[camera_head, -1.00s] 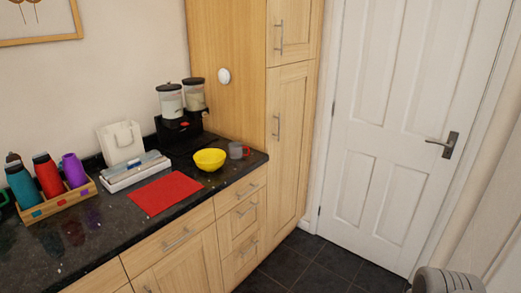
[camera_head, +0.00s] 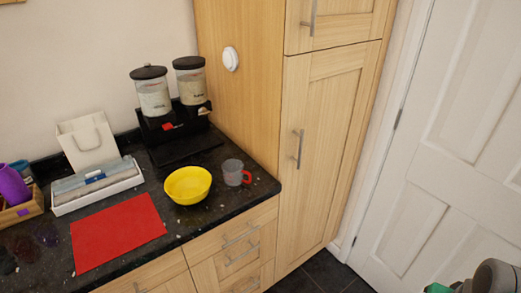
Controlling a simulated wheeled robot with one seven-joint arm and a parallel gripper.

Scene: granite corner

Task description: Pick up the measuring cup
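The measuring cup (camera_head: 232,172) stands upright on the dark granite counter. It is grey and see-through, with a red handle on its right side. It stands just right of a yellow bowl (camera_head: 188,185), with a small gap between them, near the counter's right end by the tall wooden cabinet. My gripper is not in view. Rounded grey parts with a bit of green show at the lower right edge; I cannot tell for sure what they are.
A dispenser with two clear canisters (camera_head: 153,97) stands behind the bowl. A red mat (camera_head: 118,232) lies at the front left, with a white box (camera_head: 97,188) behind it. The tall cabinet (camera_head: 328,150) rises right of the counter. A white door (camera_head: 450,150) is farther right.

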